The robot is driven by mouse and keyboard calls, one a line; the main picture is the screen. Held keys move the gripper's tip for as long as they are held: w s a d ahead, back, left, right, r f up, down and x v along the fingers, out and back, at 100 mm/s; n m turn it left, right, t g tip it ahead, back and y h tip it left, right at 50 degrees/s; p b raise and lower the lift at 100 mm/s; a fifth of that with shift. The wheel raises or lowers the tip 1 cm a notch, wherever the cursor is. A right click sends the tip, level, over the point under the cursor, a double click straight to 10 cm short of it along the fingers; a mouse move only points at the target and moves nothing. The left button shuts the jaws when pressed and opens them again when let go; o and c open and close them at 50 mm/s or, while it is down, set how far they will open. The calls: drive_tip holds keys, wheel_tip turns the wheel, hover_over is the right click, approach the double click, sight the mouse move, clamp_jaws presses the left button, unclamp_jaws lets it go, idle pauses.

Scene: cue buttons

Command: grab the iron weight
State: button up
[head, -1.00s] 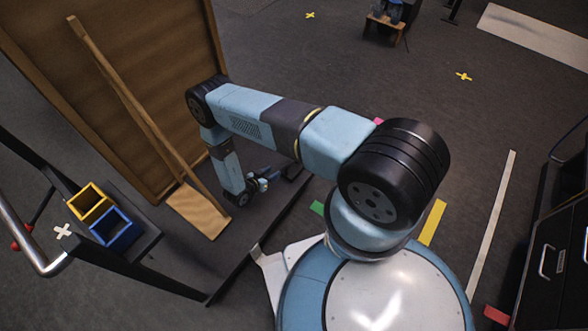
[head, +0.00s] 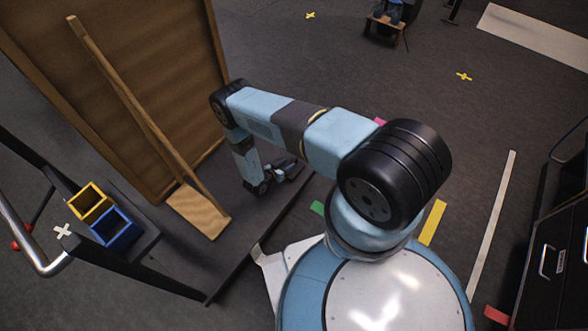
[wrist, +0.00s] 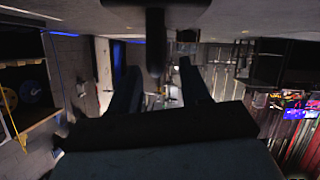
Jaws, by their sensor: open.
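I cannot make out an iron weight in either view. My gripper (head: 290,169) is low at the end of my bent arm, over the dark platform and right of the wooden board's foot. In the wrist view its two dark fingers (wrist: 160,82) stand apart, with no object seen held between them. The wrist view is dark and looks out across the room, so small things near the fingers are hard to tell.
A tall brown panel (head: 140,75) and a leaning wooden bar (head: 130,105) on a flat wooden foot (head: 198,211) stand left of my arm. A yellow box (head: 88,203) and a blue box (head: 118,230) sit at lower left. A dark cabinet (head: 550,260) is at right.

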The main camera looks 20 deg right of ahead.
sight(291, 162)
drive_tip(key=x, duration=0.3)
drive_tip(key=shift+w+d+f, duration=0.15)
drive_tip(key=shift+d, duration=0.1)
clamp_jaws()
drive_tip(key=shift+w, duration=0.1)
idle(1.1)
